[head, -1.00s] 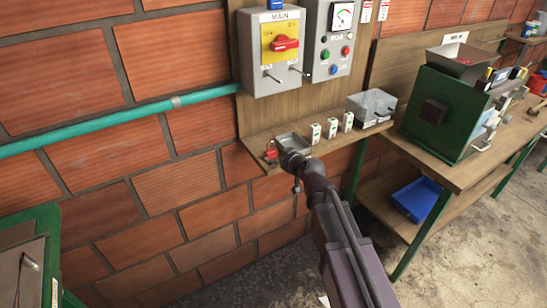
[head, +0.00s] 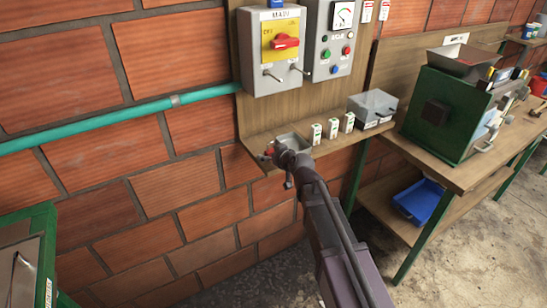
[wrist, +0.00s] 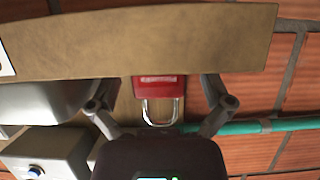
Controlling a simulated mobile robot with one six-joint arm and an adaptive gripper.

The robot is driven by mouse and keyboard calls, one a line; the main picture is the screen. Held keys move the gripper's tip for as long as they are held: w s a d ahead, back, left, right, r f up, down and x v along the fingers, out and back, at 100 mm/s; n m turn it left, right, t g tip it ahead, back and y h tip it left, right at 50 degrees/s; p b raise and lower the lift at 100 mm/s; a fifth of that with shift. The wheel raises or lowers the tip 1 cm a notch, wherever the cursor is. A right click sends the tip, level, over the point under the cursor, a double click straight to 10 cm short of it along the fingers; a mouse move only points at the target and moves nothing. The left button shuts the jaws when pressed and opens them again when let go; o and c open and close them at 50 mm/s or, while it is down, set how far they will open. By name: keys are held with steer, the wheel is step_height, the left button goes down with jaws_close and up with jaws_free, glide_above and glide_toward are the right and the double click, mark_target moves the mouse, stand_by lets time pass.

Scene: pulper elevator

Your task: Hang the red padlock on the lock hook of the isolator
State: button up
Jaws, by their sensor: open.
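The red padlock (head: 268,152) is at the left end of the shelf in the head view, mostly hidden by my gripper (head: 287,155). In the wrist view the padlock (wrist: 160,88) shows its red body and bright metal shackle. It lies between the two spread fingers of my gripper (wrist: 163,90), with a visible gap on each side. The isolator (head: 272,50) is a grey box marked MAIN on the wall board, with a yellow plate and red handle. Metal pegs (head: 272,76) stick out of its lower front; I cannot tell which is the lock hook.
A grey tray (head: 299,133) sits beside the padlock on the wooden shelf (head: 330,147). Several small white boxes (head: 332,128) and a clear-lidded case (head: 372,106) stand to the right. A control box (head: 330,45) hangs right of the isolator. A teal pipe (head: 120,117) runs along the wall.

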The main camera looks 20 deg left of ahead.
stand_by(0.6)
steer(key=c, duration=1.3)
